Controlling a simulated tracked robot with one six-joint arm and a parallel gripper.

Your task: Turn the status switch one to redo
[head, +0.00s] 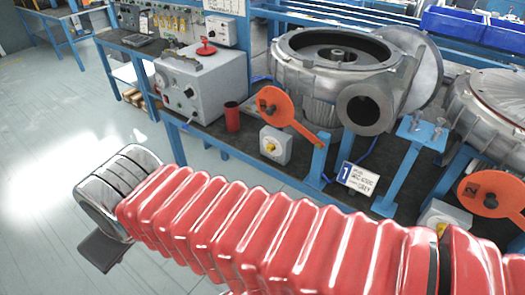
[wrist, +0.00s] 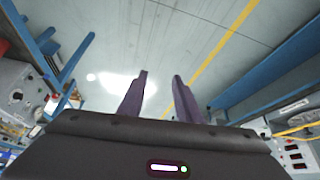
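Status switch one is a small light-grey box (head: 275,145) with a yellow knob (head: 270,147), on the bench in the head view. It sits below an orange round-ended lever (head: 275,103) and left of a white card marked 1 (head: 357,179). The knob's exact setting is too small to read. My gripper (wrist: 161,75) shows in the wrist view with its two dark fingers apart and nothing between them. Floor lies beyond the fingers. In the head view my red-sleeved arm crosses the foreground, and its end is left of the switch, away from it. I cannot identify the switch in the wrist view.
A grey control box (head: 201,82) and a red cup (head: 232,116) stand left of the switch. A large metal blower (head: 340,70) stands behind it. A second orange lever (head: 490,192) is at the right. Blue bench legs edge the open floor (head: 45,125) at the left.

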